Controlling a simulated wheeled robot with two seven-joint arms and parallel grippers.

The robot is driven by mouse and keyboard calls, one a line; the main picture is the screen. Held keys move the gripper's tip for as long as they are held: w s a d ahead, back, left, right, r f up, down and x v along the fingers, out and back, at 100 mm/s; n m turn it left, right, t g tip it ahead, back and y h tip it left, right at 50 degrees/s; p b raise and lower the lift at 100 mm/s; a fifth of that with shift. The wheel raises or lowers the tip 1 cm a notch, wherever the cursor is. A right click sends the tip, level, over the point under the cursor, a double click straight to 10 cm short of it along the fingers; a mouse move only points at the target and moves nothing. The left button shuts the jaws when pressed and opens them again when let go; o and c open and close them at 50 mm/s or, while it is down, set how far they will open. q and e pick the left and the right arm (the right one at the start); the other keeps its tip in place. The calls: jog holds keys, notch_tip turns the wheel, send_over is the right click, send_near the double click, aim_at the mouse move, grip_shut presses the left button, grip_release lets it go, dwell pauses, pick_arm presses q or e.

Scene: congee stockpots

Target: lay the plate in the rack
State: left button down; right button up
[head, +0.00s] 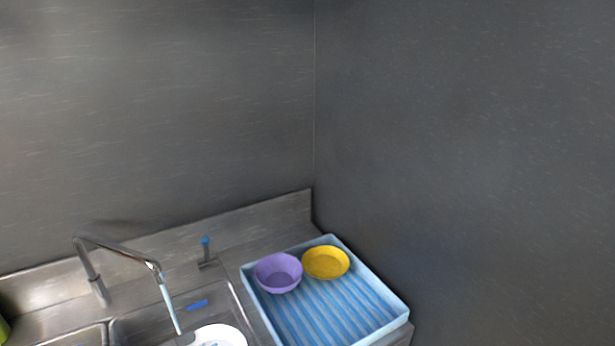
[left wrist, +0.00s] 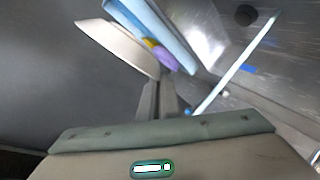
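The white plate (head: 222,331) shows at the bottom edge of the head view, partly cut off, over the sink. It also shows tilted in the left wrist view (left wrist: 115,45). My left gripper (head: 186,340) is at the plate's left rim, and in the left wrist view its fingers (left wrist: 160,92) are closed on the rim. The rack (head: 345,318) is a light blue ridged tray on the counter, to the right of the plate. A purple bowl (head: 278,273) and a yellow bowl (head: 326,263) sit at its back end. My right gripper is not in view.
A tap (head: 120,248) with a pale stream (head: 171,308) from its spout stands left of the plate. A blue-topped lever (head: 206,248) rises behind the sink. Walls close the back and right. The front of the rack is clear.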

aim_at(233, 333)
pick_arm(q)
jog(key=d+m+b, duration=0.1)
jog(key=d+m+g+h+b, duration=0.1)
jog(key=d+b, duration=0.1)
jog(key=w+d+g+h+b, duration=0.1)
jog(key=d, duration=0.1)
jog(key=shift+d+f+m, duration=0.1)
jog(key=shift+d+m, duration=0.1)
jog(key=shift+m, duration=0.2)
jog(key=shift+d+r+m+g+h+b, duration=0.2)
jog(key=shift+d+m+g+h+b, duration=0.1)
jog(key=shift+d+g+b, duration=0.25)
jog(key=shift+s+r, duration=0.1)
dwell(0.6)
